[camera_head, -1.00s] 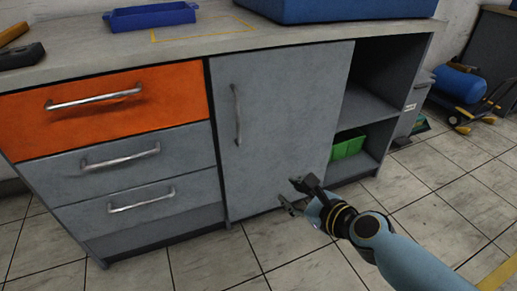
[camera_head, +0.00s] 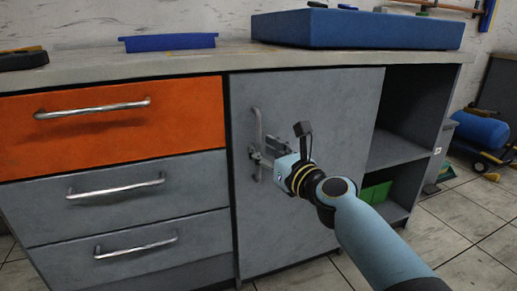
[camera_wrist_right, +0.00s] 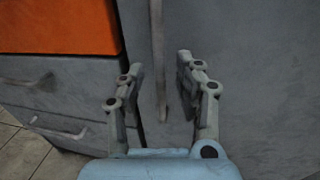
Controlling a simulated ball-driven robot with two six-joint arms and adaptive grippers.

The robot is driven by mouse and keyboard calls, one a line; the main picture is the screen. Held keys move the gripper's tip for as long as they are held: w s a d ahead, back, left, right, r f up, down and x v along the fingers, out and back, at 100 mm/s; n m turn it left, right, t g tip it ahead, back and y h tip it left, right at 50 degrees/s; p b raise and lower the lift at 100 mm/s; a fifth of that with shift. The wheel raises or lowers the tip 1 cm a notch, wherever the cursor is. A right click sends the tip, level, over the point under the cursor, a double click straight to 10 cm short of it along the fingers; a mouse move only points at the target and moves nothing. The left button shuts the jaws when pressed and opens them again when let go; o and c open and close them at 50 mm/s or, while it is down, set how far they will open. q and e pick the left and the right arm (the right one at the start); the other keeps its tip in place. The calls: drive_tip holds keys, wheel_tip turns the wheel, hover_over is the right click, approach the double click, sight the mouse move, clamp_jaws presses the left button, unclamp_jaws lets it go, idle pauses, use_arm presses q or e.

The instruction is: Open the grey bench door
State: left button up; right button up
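The grey bench door (camera_head: 345,110) is closed flush in the bench front, right of the drawers. Its vertical metal handle (camera_head: 258,125) is near the door's left edge. My right gripper (camera_head: 278,146) is at the lower part of the handle, in front of the door. In the right wrist view, the two fingers (camera_wrist_right: 157,72) are spread apart. The handle (camera_wrist_right: 157,50) runs down between them, with a gap on both sides. The door (camera_wrist_right: 260,70) fills the right of that view. My left gripper is not in view.
An orange drawer (camera_head: 60,135) and grey drawers (camera_head: 120,205) with bar handles are left of the door. An open shelf with a green bin (camera_head: 376,193) is to its right. A blue tray (camera_head: 168,42) and a large blue box (camera_head: 355,30) are on the worktop.

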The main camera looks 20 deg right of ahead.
drive_tip(key=shift+x, duration=1.25)
clamp_jaws()
